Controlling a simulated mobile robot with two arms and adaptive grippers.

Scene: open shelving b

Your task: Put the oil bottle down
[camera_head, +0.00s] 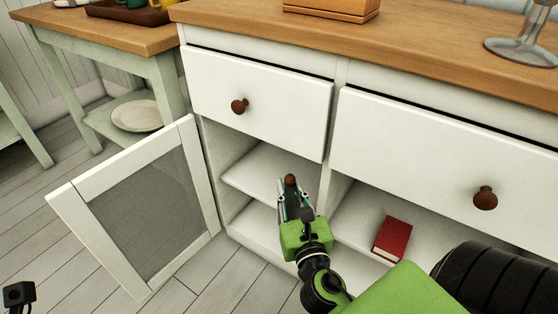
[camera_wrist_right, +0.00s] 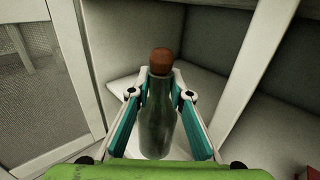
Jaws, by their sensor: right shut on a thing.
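The oil bottle (camera_wrist_right: 157,128) is dark green glass with a brown stopper. It stands roughly upright between the fingers of my right gripper (camera_wrist_right: 160,92) in the right wrist view. In the head view the right gripper (camera_head: 291,196) is at the front of the open cabinet, shut on the bottle, whose brown stopper (camera_head: 290,180) shows above the fingers. The white shelf (camera_head: 250,172) lies behind it. Whether the bottle's base touches a surface is hidden. A small black part at the lower left edge of the head view may be my left arm; its jaws do not show.
The cabinet door (camera_head: 150,205) with a mesh panel stands open at the left. A vertical divider (camera_head: 336,185) is just right of the gripper. A red book (camera_head: 392,239) lies in the right compartment. Closed drawers (camera_head: 262,100) are above. The left compartment's shelf looks clear.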

